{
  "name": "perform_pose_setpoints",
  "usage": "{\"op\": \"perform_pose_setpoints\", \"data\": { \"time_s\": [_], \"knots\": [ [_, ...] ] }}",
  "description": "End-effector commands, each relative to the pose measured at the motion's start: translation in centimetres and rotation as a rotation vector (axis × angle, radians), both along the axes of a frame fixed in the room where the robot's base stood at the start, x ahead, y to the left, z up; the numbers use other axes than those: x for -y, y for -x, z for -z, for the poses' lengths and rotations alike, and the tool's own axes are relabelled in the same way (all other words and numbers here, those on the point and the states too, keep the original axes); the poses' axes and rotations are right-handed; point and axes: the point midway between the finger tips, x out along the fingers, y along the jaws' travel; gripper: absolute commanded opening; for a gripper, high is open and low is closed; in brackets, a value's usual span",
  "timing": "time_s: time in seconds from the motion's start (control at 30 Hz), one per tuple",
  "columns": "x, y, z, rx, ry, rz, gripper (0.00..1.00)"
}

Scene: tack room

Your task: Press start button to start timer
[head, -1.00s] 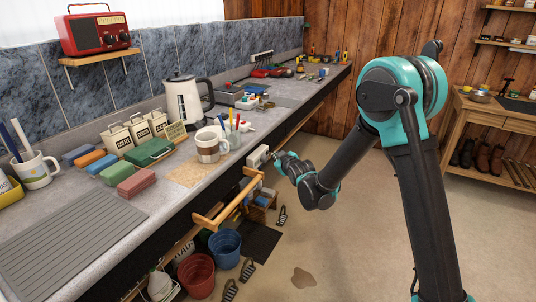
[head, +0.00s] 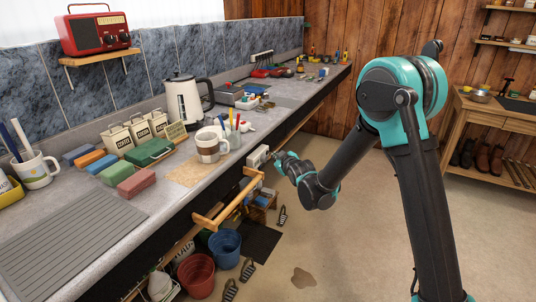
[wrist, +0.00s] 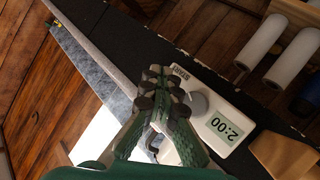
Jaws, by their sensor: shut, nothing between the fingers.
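The timer is a white box fixed to the dark front of the counter. In the wrist view the timer (wrist: 212,112) has a display reading 2:00, a round grey button (wrist: 198,104) and small dark lettering at its far end. In the head view the timer (head: 256,157) shows small, just left of my gripper (head: 277,158). In the wrist view my gripper (wrist: 160,88) is shut and empty, its dark fingertips together beside the grey button and overlapping the timer's edge. I cannot tell whether the fingertips touch the timer.
A wooden rail (head: 228,203) juts out from the counter front, left of my gripper. A mug (head: 209,147) and a kettle (head: 184,101) stand on the counter. Red and blue buckets (head: 225,246) sit below. White rolls (wrist: 260,42) show near the timer. The floor at right is open.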

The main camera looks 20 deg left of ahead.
Motion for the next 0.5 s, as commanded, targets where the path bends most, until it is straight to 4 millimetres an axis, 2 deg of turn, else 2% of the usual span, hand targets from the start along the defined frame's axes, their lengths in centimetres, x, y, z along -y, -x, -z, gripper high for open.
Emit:
{"op": "perform_pose_setpoints", "data": {
  "time_s": [0.5],
  "knots": [
    [-0.73,-0.03,-0.02,-0.001,0.000,-0.001,0.00]
  ]
}}
